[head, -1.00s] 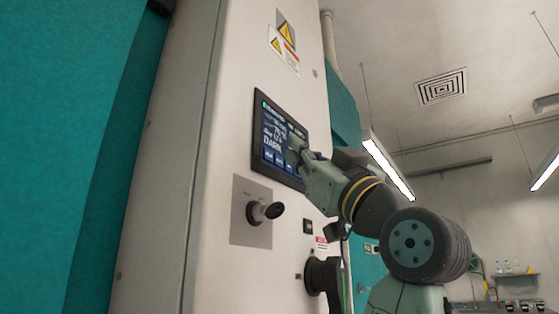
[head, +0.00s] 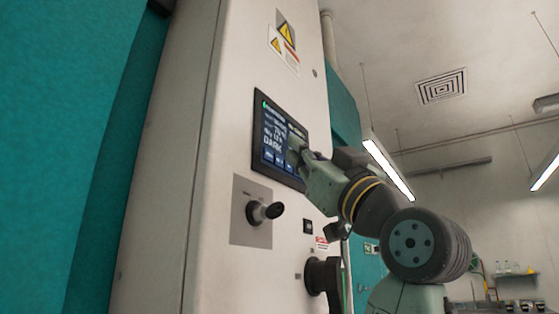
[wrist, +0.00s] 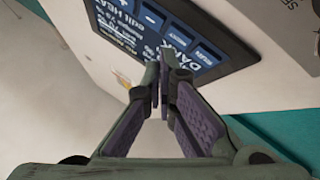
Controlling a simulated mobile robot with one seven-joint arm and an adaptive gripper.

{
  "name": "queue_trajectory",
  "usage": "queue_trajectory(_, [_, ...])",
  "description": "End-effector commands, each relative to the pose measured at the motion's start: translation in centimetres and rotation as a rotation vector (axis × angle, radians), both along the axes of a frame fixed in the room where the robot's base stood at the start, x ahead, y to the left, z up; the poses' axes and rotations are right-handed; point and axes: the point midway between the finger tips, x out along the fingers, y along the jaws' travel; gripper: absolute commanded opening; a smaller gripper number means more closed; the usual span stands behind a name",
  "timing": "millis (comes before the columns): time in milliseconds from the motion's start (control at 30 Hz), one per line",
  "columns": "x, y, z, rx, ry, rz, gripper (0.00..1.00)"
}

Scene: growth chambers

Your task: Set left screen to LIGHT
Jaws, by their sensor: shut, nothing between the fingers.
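The screen (head: 272,140) is a dark panel with white text on the pale cabinet front, and its large word reads DARK. In the wrist view the screen (wrist: 190,32) appears turned around, with DARK and a row of blue buttons on it. My gripper (head: 293,150) is at the right part of the screen in the head view and covers some of it. In the wrist view its fingertips (wrist: 160,78) are together and empty, over the screen's edge. I cannot tell whether they touch the glass.
Below the screen, a black knob (head: 264,212) sticks out from a metal plate (head: 250,232). A black handle (head: 318,275) is lower right, and warning labels (head: 284,40) are above. A teal panel (head: 65,110) stands at left. The room at right is open.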

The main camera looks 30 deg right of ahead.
Motion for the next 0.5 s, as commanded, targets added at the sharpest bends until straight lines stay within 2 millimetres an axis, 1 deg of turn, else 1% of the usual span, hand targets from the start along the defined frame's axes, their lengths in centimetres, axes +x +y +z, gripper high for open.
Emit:
queue_trajectory(333, [0.79,0.32,0.01,-0.001,0.001,0.0,0.0])
queue_trajectory(500, [0.82,0.35,-0.01,0.0,0.0,0.0,0.0])
